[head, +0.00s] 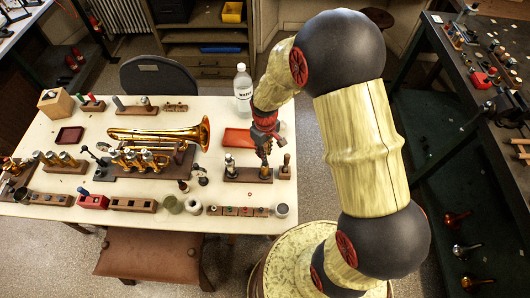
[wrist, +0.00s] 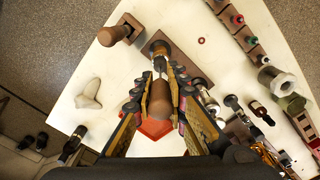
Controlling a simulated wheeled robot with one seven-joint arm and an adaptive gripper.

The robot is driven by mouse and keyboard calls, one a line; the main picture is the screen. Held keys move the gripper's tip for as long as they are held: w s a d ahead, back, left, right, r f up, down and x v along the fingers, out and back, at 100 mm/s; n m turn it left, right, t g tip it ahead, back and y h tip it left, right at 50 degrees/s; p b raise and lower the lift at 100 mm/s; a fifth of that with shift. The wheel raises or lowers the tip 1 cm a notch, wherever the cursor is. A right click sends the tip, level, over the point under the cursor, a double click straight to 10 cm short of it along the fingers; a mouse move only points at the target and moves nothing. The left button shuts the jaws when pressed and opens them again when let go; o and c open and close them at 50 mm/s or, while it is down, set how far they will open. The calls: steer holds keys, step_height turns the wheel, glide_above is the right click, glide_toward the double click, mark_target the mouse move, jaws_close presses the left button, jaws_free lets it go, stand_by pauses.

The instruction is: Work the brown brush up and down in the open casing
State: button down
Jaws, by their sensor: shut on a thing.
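My gripper (wrist: 160,92) is shut on the brown brush (wrist: 160,104), seen in the wrist view with its handle between the fingers. The brush's thin metal stem points at the round open casing (wrist: 158,46) on a wooden block (wrist: 196,70). The stem's end is at the casing mouth; how deep it sits I cannot tell. In the head view my gripper (head: 264,150) is above the right part of that wooden block (head: 248,175), and it hides most of the brush and casing. A silver valve part (head: 230,162) stands at the block's left.
A wooden post on a block (head: 285,170) stands close to the right. An orange tray (head: 237,138) and a water bottle (head: 242,88) are behind. A brass trumpet (head: 170,134) lies to the left.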

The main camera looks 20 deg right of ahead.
steer(key=shift+r, duration=0.5)
steer(key=shift+f, duration=0.1)
steer(key=shift+f+b, duration=0.95)
steer(key=shift+f, duration=0.8)
steer(key=shift+r+p, duration=1.35)
steer(key=shift+r, duration=0.5)
steer(key=shift+f, duration=0.15)
steer(key=shift+f+b, duration=1.2)
steer(key=shift+f, duration=0.5)
steer(key=shift+r+p, duration=1.3)
steer(key=shift+r, duration=0.5)
